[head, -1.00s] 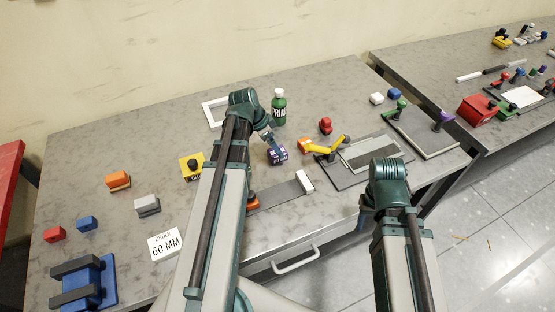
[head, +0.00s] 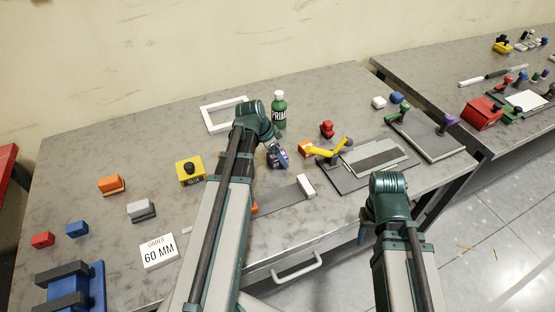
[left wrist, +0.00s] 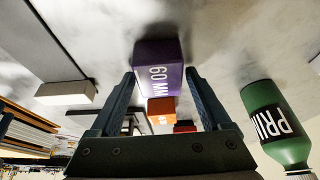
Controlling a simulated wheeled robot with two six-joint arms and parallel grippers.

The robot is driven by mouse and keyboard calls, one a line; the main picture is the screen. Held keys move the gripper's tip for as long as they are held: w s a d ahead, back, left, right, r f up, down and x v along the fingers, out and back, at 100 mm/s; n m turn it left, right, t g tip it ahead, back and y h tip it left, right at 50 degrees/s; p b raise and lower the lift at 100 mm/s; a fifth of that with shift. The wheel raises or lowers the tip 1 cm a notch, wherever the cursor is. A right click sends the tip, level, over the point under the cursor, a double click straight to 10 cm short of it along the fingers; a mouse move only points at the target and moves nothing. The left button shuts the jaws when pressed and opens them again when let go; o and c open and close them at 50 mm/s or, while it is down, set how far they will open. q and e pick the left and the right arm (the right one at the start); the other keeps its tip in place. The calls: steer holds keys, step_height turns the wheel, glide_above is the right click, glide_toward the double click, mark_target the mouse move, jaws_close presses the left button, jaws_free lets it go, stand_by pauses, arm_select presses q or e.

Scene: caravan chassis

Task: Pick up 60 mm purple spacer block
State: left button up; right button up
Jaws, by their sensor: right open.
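The purple spacer block (head: 283,158) is on or just above the bench, by the white-ended grey strip. In the left wrist view the block (left wrist: 158,62), labelled 60 MM, lies between the two fingertips of my left gripper (left wrist: 160,73).
A green primer bottle (head: 279,110) stands just behind the block. An orange block (head: 305,149) and yellow-levered fixture (head: 335,151) are to its right, with a red block (head: 327,129) behind. A 60 MM order card (head: 159,251) lies front left. A white frame (head: 211,121) lies behind.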

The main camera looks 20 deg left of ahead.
mark_target(283, 153)
arm_select(q)
steer(key=c, duration=1.2)
steer(key=shift+o, duration=0.2)
steer(key=shift+r+p, duration=0.85)
steer(key=shift+p, duration=0.05)
step_height(283, 153, up, 2)
steer(key=shift+r+p, duration=0.1)
steer(key=shift+p, duration=0.95)
steer(key=s+d, duration=0.2)
steer(key=d, duration=0.2)
steer(key=s+d, duration=0.3)
steer(key=d, duration=0.2)
steer(key=s+d+r+p, duration=0.1)
steer(key=s+d, duration=0.1)
steer(key=d, duration=0.3)
steer(key=shift+s, duration=0.2)
